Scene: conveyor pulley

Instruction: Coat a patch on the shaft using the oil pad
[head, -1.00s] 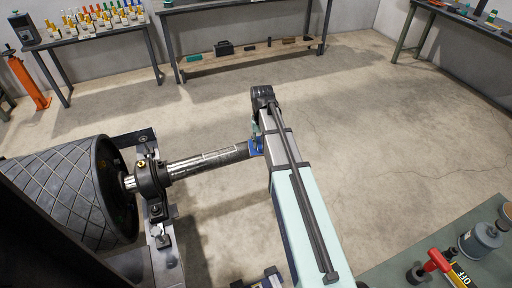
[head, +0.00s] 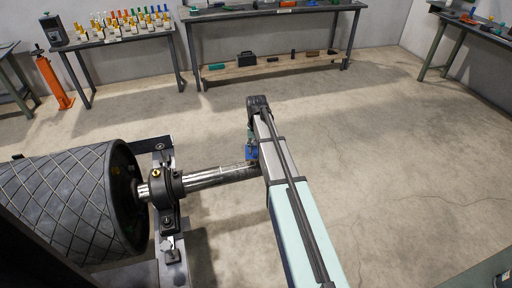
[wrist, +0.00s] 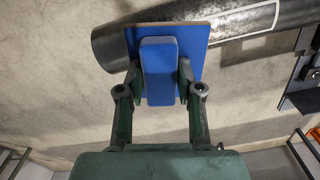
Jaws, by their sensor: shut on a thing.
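The shaft (head: 222,174) runs right from its bearing, shiny near the bearing and darker toward its free end. It also crosses the top of the wrist view (wrist: 240,22), with its dark end at left. A light-edged band shows along its upper side in the head view. My gripper (wrist: 159,72) is shut on the blue handle of the oil pad (wrist: 193,50). In the head view the blue pad (head: 252,153) is at the shaft's free end. The pad overlaps the shaft in the wrist view; I cannot tell whether its hidden face touches.
The bearing block (head: 167,188) and the ribbed drum (head: 65,200) stand left of the shaft. A bench with bottles (head: 115,38) and a long workbench (head: 270,12) stand at the back. The floor to the right is clear.

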